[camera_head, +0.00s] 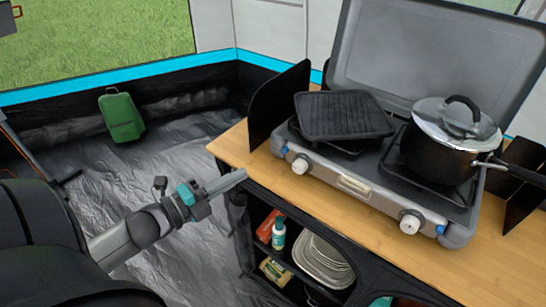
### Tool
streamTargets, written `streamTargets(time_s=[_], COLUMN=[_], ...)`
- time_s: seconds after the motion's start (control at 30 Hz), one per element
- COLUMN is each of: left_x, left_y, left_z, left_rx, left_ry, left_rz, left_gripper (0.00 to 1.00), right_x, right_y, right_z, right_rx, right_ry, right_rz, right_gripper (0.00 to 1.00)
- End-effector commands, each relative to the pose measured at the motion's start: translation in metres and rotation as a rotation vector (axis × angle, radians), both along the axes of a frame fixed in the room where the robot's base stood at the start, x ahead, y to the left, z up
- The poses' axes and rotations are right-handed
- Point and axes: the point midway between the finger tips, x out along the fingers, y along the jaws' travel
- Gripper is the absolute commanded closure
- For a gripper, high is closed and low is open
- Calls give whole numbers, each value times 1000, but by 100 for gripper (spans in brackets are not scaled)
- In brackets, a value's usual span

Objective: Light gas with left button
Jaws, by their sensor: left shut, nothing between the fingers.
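The gas stove (350,187) is a grey two-burner camping stove with its lid raised, standing on the wooden counter. On its front face at the left are a white knob (300,164) and a small blue button (284,150). A second white knob (411,221) and blue button (440,229) sit at the right. My left gripper (241,175) is shut and empty. It appears in front of the counter's left edge, left of the left knob and apart from it, pointing toward the stove. My right gripper is not in view.
A black griddle (343,115) covers the left burner, and a lidded black pot (437,151) stands on the right burner. Dark wind guards (275,104) stand beside the stove. Shelves below hold plates (322,262) and a bottle (279,234).

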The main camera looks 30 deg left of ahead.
Motion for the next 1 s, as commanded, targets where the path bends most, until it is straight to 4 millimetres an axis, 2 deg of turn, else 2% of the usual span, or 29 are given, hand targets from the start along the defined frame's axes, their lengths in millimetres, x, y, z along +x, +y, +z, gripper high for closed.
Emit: streamTargets(time_s=[0.2,0.6,0.8,1.0], left_x=[35,87,100,104], left_y=[-10,-26,-31,-32], left_z=[-2,-3,-4,-4], left_rx=[0,2,0,1], left_ry=[-2,-2,1,2], left_rz=[-1,0,0,0], left_gripper=[100,100,100,100], right_x=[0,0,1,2], right_y=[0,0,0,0], right_z=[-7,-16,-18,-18], right_rx=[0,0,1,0], right_ry=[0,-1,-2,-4], right_rz=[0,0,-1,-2], right_gripper=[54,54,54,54])
